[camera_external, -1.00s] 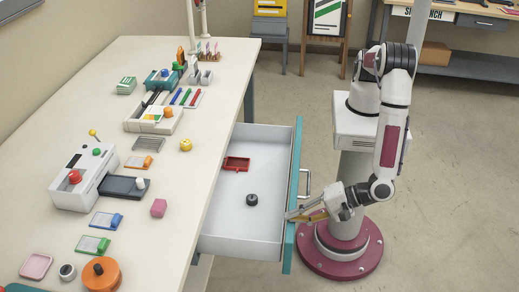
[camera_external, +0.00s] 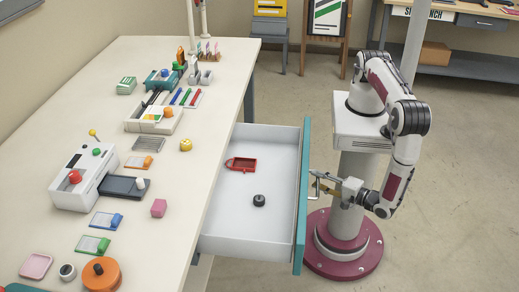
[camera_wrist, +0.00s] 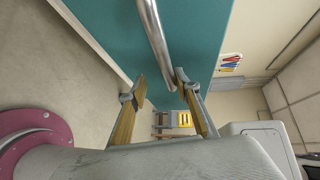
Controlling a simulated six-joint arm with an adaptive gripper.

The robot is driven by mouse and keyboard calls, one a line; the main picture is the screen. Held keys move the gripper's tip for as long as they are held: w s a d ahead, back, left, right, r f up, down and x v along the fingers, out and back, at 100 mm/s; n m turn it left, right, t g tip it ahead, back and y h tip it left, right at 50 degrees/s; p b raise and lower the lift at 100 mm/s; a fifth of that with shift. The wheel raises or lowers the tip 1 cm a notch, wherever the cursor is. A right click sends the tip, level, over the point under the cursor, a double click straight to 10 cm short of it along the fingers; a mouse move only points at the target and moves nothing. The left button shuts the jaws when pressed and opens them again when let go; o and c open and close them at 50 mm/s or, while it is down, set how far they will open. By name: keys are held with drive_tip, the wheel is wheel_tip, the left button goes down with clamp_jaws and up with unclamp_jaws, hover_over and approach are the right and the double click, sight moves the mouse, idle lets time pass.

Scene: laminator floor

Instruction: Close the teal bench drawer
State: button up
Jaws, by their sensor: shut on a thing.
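The teal-fronted bench drawer (camera_external: 302,220) is pulled well out from the right side of the bench. In the wrist view, the silver handle (camera_wrist: 154,35) runs down between the two fingers of my gripper (camera_wrist: 159,88), against the teal front (camera_wrist: 200,30). The exact finger contact is hard to see.
A grey stool (camera_external: 269,35) and a shelf bench stand at the back. The floor right of the drawer is clear beyond my base.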

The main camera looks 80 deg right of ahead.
drive_tip(key=s+d+m+h, duration=0.1)
drive_tip(key=d, duration=0.2)
drive_tip(key=s+d+m+h, duration=0.1)
drive_tip(key=d, duration=0.2)
drive_tip(key=s+d+h, duration=0.1)
drive_tip(key=d+h, duration=0.1)
drive_tip(key=d, duration=0.1)
drive_tip(key=shift+s+r+m+g, duration=0.25)
drive_tip(key=shift+r+m+g, duration=0.05)
drive_tip(key=shift+m+g, duration=0.1)
clamp_jaws()
drive_tip(key=shift+w+d, duration=0.1)
drive_tip(key=w+a+x, duration=0.2)
drive_tip(key=x, duration=1)
drive_tip(key=shift+w+d, duration=0.15)
drive_tip(key=shift+w, duration=0.15)
hover_over(240, 155)
drive_tip(key=shift+w, duration=0.1)
idle(0.7)
drive_tip(key=shift+d, duration=0.1)
